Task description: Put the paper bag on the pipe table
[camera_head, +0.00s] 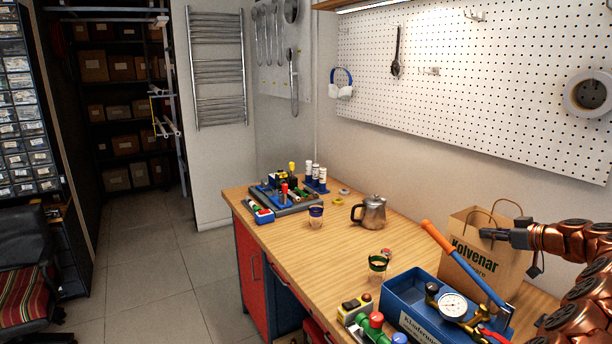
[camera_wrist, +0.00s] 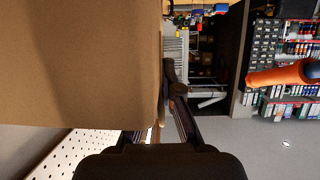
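The brown paper bag (camera_head: 478,262) stands upright at the right end of the wooden workbench (camera_head: 335,245), behind a blue toolbox. It has green lettering and two looped handles. Its base is partly hidden by the toolbox. My gripper (camera_head: 492,234) reaches in from the right at the bag's upper part, just below the handles. In the wrist view the bag (camera_wrist: 75,60) fills the upper left, and my dark fingers (camera_wrist: 168,108) lie along its edge. Whether they grip the bag is unclear. I cannot pick out a pipe table in either view.
A metal pot (camera_head: 371,212), cups and a fittings tray (camera_head: 290,196) stand further back. Open floor (camera_head: 150,270) lies left of the bench.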

